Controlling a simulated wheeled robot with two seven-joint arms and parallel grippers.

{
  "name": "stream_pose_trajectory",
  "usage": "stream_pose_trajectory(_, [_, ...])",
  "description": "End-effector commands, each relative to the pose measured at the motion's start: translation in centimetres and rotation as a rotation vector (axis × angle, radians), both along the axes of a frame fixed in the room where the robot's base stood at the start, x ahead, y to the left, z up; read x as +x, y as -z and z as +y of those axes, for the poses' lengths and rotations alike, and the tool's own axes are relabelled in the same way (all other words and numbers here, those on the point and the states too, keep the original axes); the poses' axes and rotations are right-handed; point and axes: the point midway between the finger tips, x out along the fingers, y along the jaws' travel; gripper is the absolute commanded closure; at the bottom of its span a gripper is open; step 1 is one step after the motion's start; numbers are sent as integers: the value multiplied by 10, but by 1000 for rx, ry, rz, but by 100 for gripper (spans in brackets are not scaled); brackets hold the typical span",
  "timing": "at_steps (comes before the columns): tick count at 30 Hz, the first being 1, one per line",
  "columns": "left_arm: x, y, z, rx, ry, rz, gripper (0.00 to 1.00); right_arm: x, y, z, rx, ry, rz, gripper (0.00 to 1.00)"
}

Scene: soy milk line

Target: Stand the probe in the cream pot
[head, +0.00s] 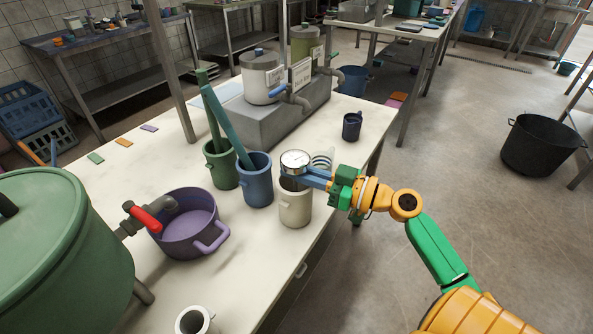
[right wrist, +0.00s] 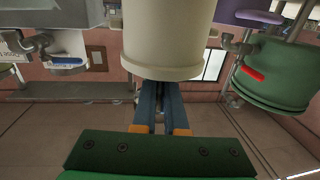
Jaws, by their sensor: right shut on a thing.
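The cream pot (head: 296,210) stands upright on the near right part of the table. It fills the top middle of the right wrist view (right wrist: 165,35), which looks upside down. The probe shows as a round white dial (head: 295,160) with a metal rim, just above the pot's mouth. My right gripper (head: 308,177) reaches in from the right above the pot's rim, its blue fingers shut on the probe below the dial. The probe's stem is hidden, so I cannot tell how far it is inside the pot. My left gripper is not in view.
A blue pot (head: 257,185) with a teal stick and a green pot (head: 220,168) stand left of the cream pot. A purple pan (head: 188,230) is further left by the green tank (head: 60,250). A pale ringed item (head: 323,158) and dark mug (head: 352,126) stand behind.

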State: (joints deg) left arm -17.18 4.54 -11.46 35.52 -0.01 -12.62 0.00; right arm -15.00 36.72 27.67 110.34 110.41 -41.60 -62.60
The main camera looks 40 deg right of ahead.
Motion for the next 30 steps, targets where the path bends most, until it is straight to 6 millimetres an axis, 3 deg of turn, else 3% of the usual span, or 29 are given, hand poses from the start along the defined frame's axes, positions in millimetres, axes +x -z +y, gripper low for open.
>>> stream_pose_trajectory(11, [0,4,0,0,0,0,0,0,3,0,0,1,-1,100])
stream_pose_trajectory(12, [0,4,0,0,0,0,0,0,3,0,-1,1,0,82])
stream_pose_trajectory(15, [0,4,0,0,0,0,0,0,3,0,-1,0,0,55])
stream_pose_trajectory(25, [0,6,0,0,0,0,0,-2,4,-1,0,1,0,55])
stream_pose_trajectory(30, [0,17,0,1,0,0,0,-22,8,-13,-1,3,0,55])
